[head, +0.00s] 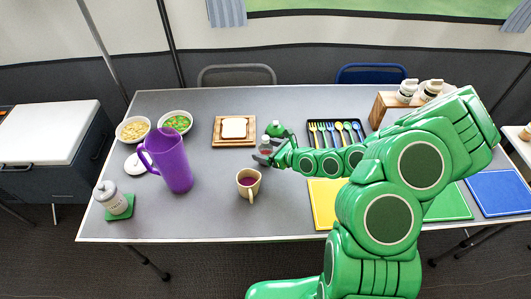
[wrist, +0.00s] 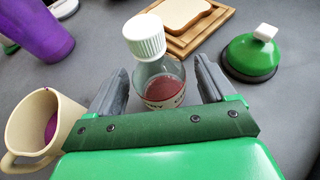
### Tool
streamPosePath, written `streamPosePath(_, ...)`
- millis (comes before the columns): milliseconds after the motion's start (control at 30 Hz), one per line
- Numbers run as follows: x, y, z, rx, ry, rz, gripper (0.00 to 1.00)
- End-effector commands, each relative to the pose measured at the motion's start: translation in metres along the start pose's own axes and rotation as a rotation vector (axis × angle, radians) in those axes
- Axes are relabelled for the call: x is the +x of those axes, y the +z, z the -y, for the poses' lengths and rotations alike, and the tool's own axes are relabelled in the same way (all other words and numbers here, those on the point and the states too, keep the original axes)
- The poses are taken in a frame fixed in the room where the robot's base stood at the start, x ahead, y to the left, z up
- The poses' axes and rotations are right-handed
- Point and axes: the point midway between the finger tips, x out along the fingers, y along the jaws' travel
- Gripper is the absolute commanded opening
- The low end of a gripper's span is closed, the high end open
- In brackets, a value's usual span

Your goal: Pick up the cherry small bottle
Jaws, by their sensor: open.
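The cherry small bottle (wrist: 160,82) is clear with dark red liquid and a white ribbed cap. It stands on the grey table between the two open fingers of my gripper (wrist: 156,88) in the wrist view. A gap shows on each side of the bottle, and its lower part is hidden by my gripper's body. In the head view the bottle (head: 266,146) is small and partly covered by my gripper (head: 264,155), near the middle of the table.
A beige mug (head: 248,184) with dark liquid stands close by on the left in the wrist view. A green dome with a white knob (wrist: 255,52) is close on the right. A wooden board with bread (head: 234,129) lies behind. A purple pitcher (head: 172,163) stands farther left.

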Motion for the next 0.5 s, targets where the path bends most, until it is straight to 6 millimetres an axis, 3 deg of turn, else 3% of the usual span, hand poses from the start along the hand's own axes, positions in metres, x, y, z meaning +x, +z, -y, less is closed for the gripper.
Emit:
streamPosePath(233,0.018,0.000,-0.001,0.000,0.003,-0.002,0.83)
streamPosePath(500,0.023,0.000,-0.001,0.000,0.001,0.000,0.83)
